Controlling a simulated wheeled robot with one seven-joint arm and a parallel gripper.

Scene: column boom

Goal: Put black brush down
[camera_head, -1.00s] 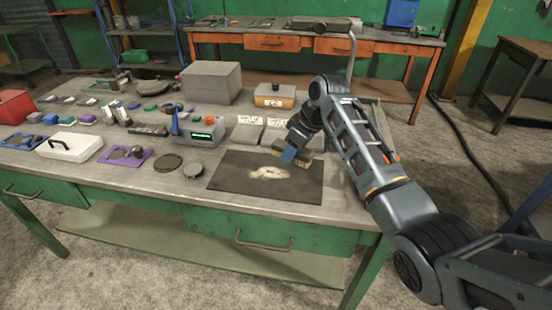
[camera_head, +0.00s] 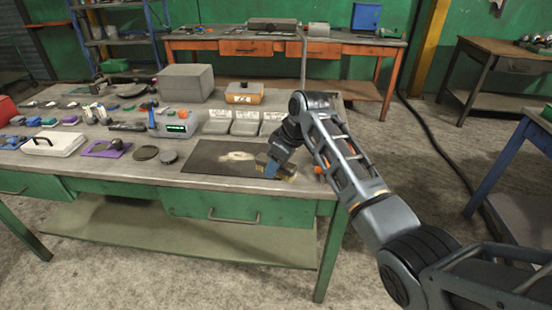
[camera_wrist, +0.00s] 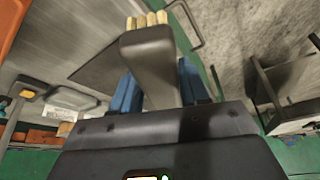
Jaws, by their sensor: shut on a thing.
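The black brush (camera_wrist: 150,62) is held between the blue fingers of my gripper (camera_wrist: 155,88) in the wrist view, its tan bristles pointing away from the palm. In the head view my gripper (camera_head: 268,167) is low at the right end of the dark mat (camera_head: 205,162), near the bench's front edge. The brush's pale bristles (camera_head: 287,174) show just right of the fingers. I cannot tell whether the bristles touch the surface. A pale patch of dust (camera_head: 237,156) lies on the mat, left of the gripper.

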